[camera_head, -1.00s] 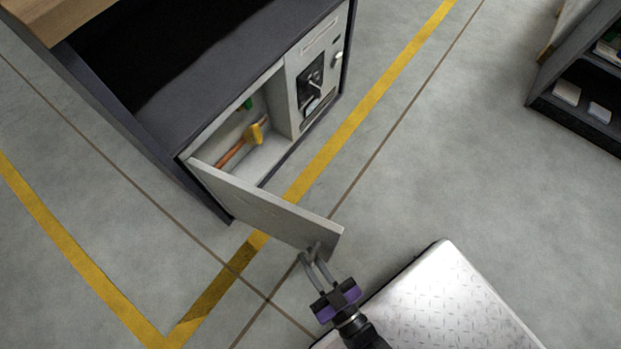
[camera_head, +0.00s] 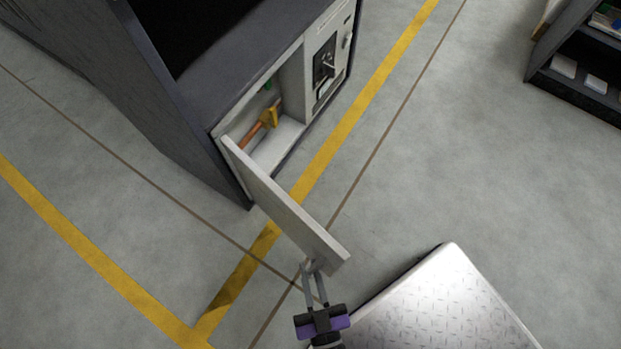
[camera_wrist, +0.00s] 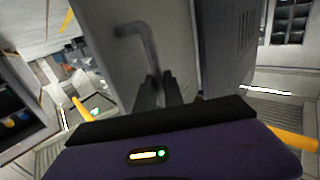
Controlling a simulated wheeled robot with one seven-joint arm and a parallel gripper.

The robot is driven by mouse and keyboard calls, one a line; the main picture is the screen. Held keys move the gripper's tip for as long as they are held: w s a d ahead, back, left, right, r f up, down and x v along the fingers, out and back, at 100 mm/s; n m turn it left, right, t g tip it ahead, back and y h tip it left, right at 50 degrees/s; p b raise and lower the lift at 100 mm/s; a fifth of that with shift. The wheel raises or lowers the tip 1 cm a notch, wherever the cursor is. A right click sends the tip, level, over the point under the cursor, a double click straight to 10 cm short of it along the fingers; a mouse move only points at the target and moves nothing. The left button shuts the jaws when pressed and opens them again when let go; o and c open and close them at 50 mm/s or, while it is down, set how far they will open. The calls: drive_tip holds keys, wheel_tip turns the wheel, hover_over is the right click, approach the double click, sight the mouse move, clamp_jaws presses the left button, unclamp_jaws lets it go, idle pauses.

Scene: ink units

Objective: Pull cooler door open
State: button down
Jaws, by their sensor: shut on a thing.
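The cooler door (camera_head: 285,207) is a light grey panel hinged at its left edge on the front of the dark cabinet (camera_head: 232,95). It stands swung well out from the cabinet. My gripper (camera_head: 313,270) is at the door's free end, shut on the handle, which is mostly hidden there in the head view. In the wrist view, the grey bent handle (camera_wrist: 140,42) runs down the door face towards my gripper's dark fingers (camera_wrist: 160,88). Inside the opening lies a yellow-headed tool (camera_head: 262,122) with an orange-brown shaft.
A control panel (camera_head: 326,66) sits right of the opening. My metal-plated base fills the lower right. A dark shelf (camera_head: 582,75) with small items stands at the upper right. Yellow floor lines (camera_head: 345,123) cross the grey floor, which is clear right of the cabinet.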

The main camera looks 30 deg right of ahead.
drive_tip(key=shift+s, duration=0.1)
drive_tip(key=c, duration=1.5)
unclamp_jaws()
drive_tip(key=shift+o, duration=0.2)
drive_tip(key=p+v, duration=0.1)
drive_tip(key=v, duration=0.6)
drive_tip(key=shift+s+a, duration=0.15)
drive_tip(key=shift+s, duration=0.2)
